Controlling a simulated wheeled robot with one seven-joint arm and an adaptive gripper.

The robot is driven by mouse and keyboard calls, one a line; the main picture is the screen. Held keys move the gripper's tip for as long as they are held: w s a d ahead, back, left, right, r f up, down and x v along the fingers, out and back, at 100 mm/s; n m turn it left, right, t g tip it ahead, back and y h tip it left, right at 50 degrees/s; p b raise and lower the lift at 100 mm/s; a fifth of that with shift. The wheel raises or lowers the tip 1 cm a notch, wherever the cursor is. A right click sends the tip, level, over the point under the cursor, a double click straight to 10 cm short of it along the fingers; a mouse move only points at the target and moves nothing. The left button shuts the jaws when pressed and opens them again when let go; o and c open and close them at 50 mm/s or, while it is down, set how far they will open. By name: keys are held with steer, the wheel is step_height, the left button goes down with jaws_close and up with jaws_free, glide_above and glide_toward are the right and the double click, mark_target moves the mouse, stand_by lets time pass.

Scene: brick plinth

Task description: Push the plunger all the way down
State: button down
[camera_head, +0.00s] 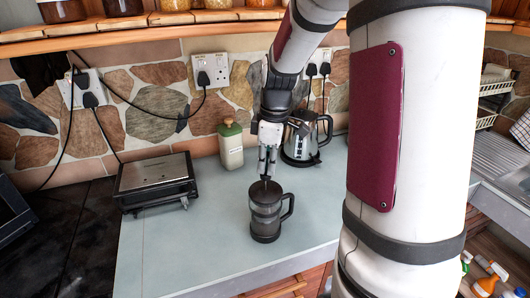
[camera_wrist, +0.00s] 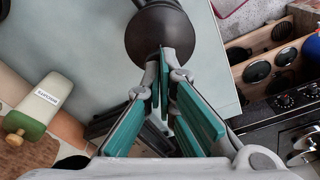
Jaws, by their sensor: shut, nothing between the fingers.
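The French press (camera_head: 266,212), with a dark lid, a see-through body and a handle on its right, stands upright on the pale counter. In the wrist view its round dark lid (camera_wrist: 150,40) is at the top centre. My gripper (camera_head: 267,177) points down just above the lid, with its fingers together and empty. In the wrist view the teal-padded fingertips (camera_wrist: 163,52) overlap the lid's near edge. The plunger knob is hard to make out behind the fingertips, and I cannot tell whether they touch it or how high it stands.
A kettle (camera_head: 302,145) stands behind the press to the right. A green-lidded canister (camera_head: 231,147) stands behind it to the left, and a silver-topped appliance (camera_head: 155,174) sits farther left. The counter (camera_head: 190,245) left of the press is clear. Its front edge is close.

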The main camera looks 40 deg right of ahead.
step_height(320, 180, down, 3)
steer(key=shift+f, duration=0.1)
steer(key=shift+r, duration=0.2)
steer(key=shift+s+d+r+p, duration=0.35)
steer(key=shift+s+d+p, duration=0.2)
steer(key=shift+s+p, duration=0.1)
steer(key=shift+s+d+r+p, duration=0.3)
steer(key=shift+s+d+p, duration=0.25)
steer(key=shift+p, duration=0.05)
steer(key=shift+w+f, duration=0.15)
steer(key=shift+w, duration=0.05)
step_height(320, 180, up, 12)
steer(key=shift+s+d, duration=0.4)
steer(key=shift+s, duration=0.05)
